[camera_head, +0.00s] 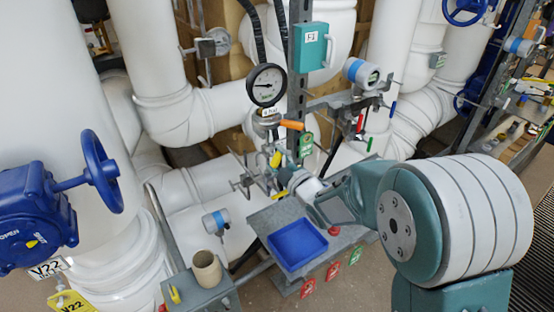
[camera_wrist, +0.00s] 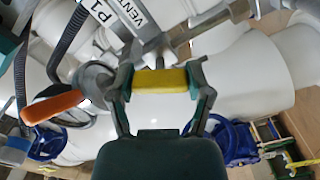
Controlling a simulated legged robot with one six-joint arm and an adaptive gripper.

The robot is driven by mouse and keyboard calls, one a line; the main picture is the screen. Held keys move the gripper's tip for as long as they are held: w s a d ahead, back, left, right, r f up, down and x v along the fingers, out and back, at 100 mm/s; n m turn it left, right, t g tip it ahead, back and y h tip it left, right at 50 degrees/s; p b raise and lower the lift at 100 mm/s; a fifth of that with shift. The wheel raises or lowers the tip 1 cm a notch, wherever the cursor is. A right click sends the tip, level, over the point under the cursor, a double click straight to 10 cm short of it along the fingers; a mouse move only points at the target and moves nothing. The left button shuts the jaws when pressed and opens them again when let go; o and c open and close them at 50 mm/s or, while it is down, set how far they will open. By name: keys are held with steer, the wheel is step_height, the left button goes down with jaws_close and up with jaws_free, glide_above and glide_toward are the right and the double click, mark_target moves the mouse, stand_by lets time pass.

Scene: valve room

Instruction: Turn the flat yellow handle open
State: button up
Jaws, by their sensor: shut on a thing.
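The flat yellow handle (camera_wrist: 160,82) lies crosswise between the two fingers of my gripper (camera_wrist: 162,79) in the wrist view. The fingers are shut on it, one at each side. In the head view the yellow handle (camera_head: 276,158) shows small among the grey fittings, below the pressure gauge. My gripper comes in there from the lower right, and its fingertips are hard to make out among the fittings.
An orange handle (camera_head: 292,125) sits just above, and at left in the wrist view (camera_wrist: 57,107). A pressure gauge (camera_head: 267,85) hangs above. A blue tray (camera_head: 297,244) and a beige mug (camera_head: 206,270) stand below. Large white pipes (camera_head: 190,110) crowd the back.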

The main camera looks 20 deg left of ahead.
steer(key=n, duration=0.4)
steer(key=shift+s+f, duration=0.1)
steer(key=shift+n, duration=1)
steer(key=shift+f+n, duration=0.15)
steer(key=shift+n, duration=0.15)
steer(key=o, duration=1)
steer(key=shift+a, duration=0.1)
steer(key=shift+c, duration=0.2)
steer(key=shift+o, duration=0.9)
steer(key=shift+a, duration=0.15)
steer(key=shift+d, duration=0.25)
steer(key=v, duration=1.1)
steer(key=shift+s+d, duration=0.2)
steer(key=shift+s, duration=0.05)
